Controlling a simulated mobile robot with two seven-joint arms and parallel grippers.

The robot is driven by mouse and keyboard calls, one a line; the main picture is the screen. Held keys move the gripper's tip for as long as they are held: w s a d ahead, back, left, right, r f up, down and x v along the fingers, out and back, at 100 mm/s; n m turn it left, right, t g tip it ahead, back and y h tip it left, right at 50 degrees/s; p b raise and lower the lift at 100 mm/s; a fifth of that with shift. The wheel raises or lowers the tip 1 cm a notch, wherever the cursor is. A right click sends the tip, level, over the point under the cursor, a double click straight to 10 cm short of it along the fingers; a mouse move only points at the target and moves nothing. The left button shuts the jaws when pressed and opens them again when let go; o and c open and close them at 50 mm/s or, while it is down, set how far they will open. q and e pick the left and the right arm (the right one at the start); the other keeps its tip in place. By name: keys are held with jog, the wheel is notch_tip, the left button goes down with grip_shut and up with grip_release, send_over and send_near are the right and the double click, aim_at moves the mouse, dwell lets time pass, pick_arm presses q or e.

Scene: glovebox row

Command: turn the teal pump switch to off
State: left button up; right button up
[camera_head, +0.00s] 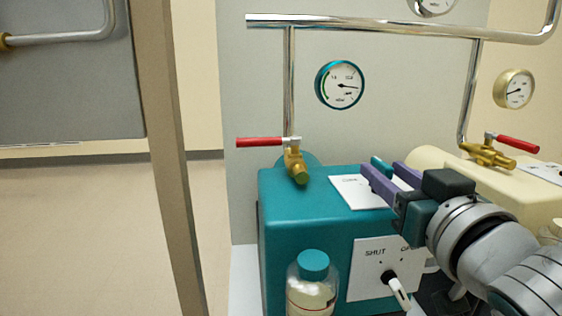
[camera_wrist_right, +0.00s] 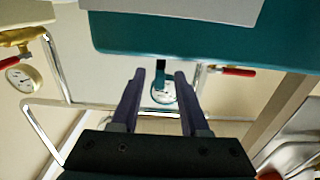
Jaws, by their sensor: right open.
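The teal pump box (camera_head: 285,215) stands at centre. A white plate (camera_head: 352,192) lies on its top, partly hidden by my right gripper. A small teal piece (camera_head: 379,163), which looks like the switch lever, shows just behind the fingertips. My right gripper (camera_head: 384,176) is over the plate, its purple fingers apart. In the wrist view a dark teal stub (camera_wrist_right: 160,69) appears between the open fingertips (camera_wrist_right: 159,78); I cannot tell whether they touch it. The switch's marks and setting are hidden. My left gripper is not in view.
The box front has a SHUT/OPEN plate (camera_head: 362,257) with a white-tipped lever (camera_head: 397,288). A teal-capped bottle (camera_head: 313,285) stands before it. Behind are a brass valve with red handle (camera_head: 262,142), a teal gauge (camera_head: 340,85) and pipes. A cream box (camera_head: 430,160) is at right.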

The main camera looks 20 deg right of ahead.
aim_at(373, 162)
jog(key=x, duration=0.5)
jog(key=shift+w+d, duration=0.1)
jog(key=shift+w, duration=0.15)
grip_shut()
dwell(0.4)
